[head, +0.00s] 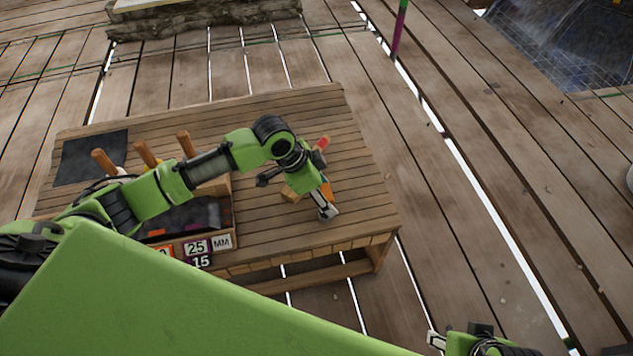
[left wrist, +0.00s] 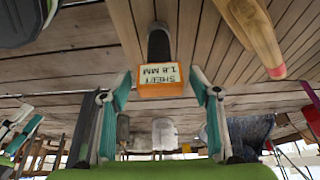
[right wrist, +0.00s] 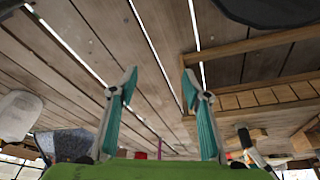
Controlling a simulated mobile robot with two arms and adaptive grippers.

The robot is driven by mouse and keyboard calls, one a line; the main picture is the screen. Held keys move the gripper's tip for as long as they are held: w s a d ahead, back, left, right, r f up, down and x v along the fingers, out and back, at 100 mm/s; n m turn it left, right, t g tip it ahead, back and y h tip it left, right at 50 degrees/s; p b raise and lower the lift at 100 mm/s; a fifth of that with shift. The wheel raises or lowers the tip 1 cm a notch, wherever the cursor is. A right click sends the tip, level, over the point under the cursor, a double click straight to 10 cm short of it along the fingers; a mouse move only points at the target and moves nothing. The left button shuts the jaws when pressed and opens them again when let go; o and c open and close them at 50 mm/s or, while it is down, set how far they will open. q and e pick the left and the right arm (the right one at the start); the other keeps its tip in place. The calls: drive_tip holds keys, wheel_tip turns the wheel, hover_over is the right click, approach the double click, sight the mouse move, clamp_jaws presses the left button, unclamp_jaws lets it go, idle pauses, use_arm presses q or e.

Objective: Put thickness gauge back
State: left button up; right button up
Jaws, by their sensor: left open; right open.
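The thickness gauge (left wrist: 161,88) shows in the left wrist view as an orange block with a dark handle. Its pale label reads "SHEET 1.8 MM" upside down. My left gripper (left wrist: 159,82) is open, with a fingertip on either side of the block and visible gaps between. In the head view my left gripper (head: 298,196) is low over the right part of the wooden table, and an orange piece (head: 326,190) shows beside it. My right gripper (right wrist: 157,84) is open and empty, away from the table top.
A tray (head: 222,241) with labels such as "25", "MM" and "15" stands at the table's left, with several wooden handles (head: 184,143) by it. A dark mat (head: 92,158) lies at the back left. A red-tipped wooden handle (left wrist: 252,36) is close to my left gripper.

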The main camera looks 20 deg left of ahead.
use_arm(q)
drive_tip(key=p+v, duration=0.3)
drive_tip(key=v, duration=0.8)
drive_tip(key=shift+r, duration=0.25)
use_arm(e)
wheel_tip(320, 180, down, 11)
drive_tip(key=shift+a+f+g, duration=0.15)
drive_tip(key=shift+g, duration=0.25)
use_arm(q)
drive_tip(key=shift+s+a, duration=0.1)
